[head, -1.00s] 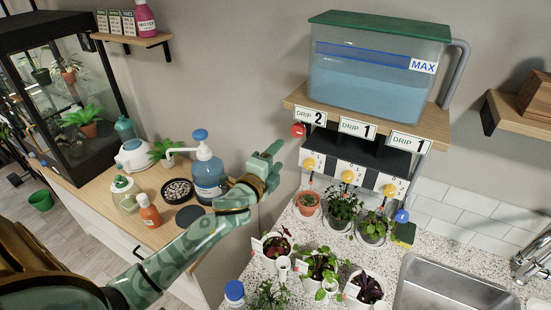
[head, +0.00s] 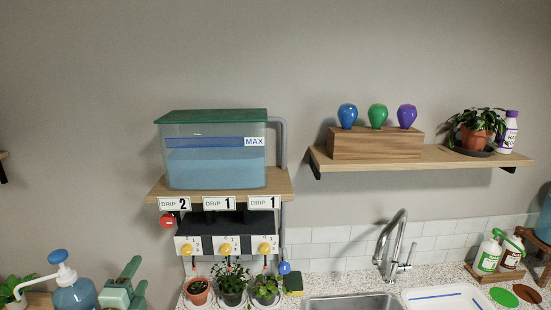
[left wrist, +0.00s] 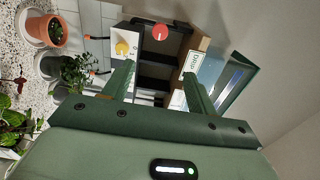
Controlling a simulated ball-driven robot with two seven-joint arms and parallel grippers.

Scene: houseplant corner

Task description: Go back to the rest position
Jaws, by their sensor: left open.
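My left gripper (head: 127,284) shows at the bottom left of the head view, beside the blue pump bottle (head: 74,290). Its two green fingers are apart and nothing is between them. In the left wrist view the open fingers (left wrist: 153,88) point toward the drip unit, with its red knob (left wrist: 160,32) beyond them and apart from them. My right gripper is in neither view.
The water tank (head: 215,165) stands on a wooden shelf above the drip box (head: 226,245). Several potted plants, including a terracotta pot (head: 197,292), stand below. A sink (head: 352,301), faucet (head: 392,245) and white tray (head: 446,298) lie to the right.

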